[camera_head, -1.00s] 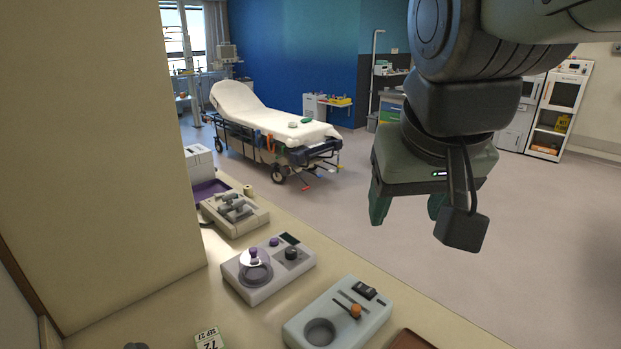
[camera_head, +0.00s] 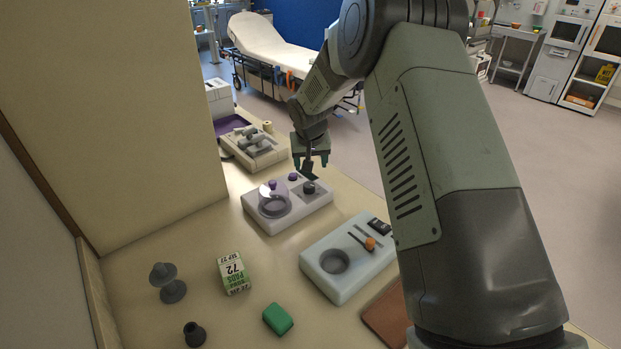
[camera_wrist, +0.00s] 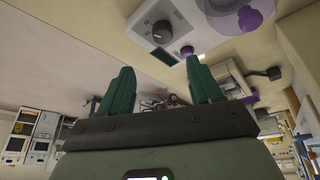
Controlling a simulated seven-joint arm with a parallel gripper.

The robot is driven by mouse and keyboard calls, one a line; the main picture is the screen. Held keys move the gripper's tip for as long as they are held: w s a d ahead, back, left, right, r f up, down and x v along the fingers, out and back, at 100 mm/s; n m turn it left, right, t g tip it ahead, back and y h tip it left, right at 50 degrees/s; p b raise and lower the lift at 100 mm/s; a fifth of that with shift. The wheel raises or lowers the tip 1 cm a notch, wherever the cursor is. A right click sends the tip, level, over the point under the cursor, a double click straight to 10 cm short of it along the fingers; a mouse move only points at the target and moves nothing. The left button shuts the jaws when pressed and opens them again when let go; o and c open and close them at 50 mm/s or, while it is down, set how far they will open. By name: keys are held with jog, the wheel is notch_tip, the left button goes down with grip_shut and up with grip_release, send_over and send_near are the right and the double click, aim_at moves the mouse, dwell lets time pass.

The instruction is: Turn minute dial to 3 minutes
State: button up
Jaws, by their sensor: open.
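The minute dial appears to be the black round knob (camera_head: 309,187) on the right part of a white device (camera_head: 290,219), which also carries a clear dome with a purple knob. In the wrist view the black knob (camera_wrist: 162,29) shows at the top with a pale mark on its face; I cannot read its setting. My gripper (camera_head: 311,162) hangs just behind and above the device's right end. Its two green fingers (camera_wrist: 158,78) are apart with nothing between them, and the knob is clear of them. The gripper hides part of the device's back edge.
A pale blue device (camera_head: 345,285) with a round well and an orange knob stands nearer. A labelled box (camera_head: 233,272), a green block (camera_head: 278,319) and a grey spool-like object (camera_head: 168,283) lie in front. A tray of tools (camera_head: 252,147) stands behind. A wall borders the left.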

aim_at(309, 185)
jog(key=x, duration=1.2)
jog(key=shift+s+a+f, duration=0.1)
jog(key=shift+a+f, duration=0.15)
jog(key=c, duration=1)
jog(key=shift+c, duration=0.2)
